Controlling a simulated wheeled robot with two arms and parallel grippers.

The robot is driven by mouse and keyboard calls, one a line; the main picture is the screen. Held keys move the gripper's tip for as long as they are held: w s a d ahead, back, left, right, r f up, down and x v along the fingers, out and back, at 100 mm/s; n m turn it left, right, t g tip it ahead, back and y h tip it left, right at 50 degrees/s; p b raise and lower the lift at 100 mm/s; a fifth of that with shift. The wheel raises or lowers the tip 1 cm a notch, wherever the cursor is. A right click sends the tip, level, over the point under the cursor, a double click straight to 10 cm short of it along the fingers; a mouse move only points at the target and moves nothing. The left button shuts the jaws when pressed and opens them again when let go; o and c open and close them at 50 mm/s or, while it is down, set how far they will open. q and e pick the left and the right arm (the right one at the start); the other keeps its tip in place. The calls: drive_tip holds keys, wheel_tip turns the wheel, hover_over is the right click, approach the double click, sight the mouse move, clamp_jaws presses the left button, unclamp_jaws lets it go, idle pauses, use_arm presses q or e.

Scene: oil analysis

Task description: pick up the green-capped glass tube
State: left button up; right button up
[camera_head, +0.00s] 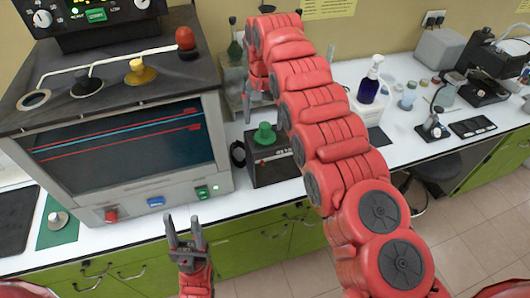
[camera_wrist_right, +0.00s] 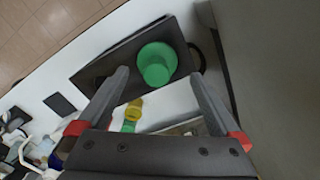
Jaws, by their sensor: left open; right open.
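A green, round-topped object (camera_head: 264,133) sits on a black box (camera_head: 288,168) on the bench. In the right wrist view the same green piece (camera_wrist_right: 157,62) shows large, beyond and between my fingertips. A smaller green item (camera_wrist_right: 130,126) and a yellow cap (camera_wrist_right: 133,108) lie nearer, between the fingers. I cannot tell which green item caps a glass tube; no glass is clear there. My right gripper (camera_head: 260,98) is open and empty above and behind the black box; its fingers also show in the wrist view (camera_wrist_right: 159,75). My left gripper (camera_head: 185,226) is open and empty before the bench.
A large oven-like instrument (camera_head: 125,150) fills the left side. A dark green glass vessel (camera_head: 235,47) stands behind my right gripper. A purple bottle (camera_head: 370,85) and a microscope (camera_head: 490,70) stand to the right. My right arm hides part of the bench.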

sight(265, 125)
drive_tip(key=shift+d+f+p, duration=0.15)
drive_tip(key=shift+f+p, duration=0.15)
drive_tip(key=shift+p, duration=0.15)
wheel_tip(265, 125, down, 4)
drive_tip(key=p, duration=0.2)
drive_tip(key=shift+d+r+p, duration=0.1)
drive_tip(key=shift+r+p, duration=0.15)
drive_tip(key=shift+p, duration=0.05)
drive_tip(key=shift+w+f, duration=0.1)
drive_tip(key=shift+f, duration=0.25)
clamp_jaws()
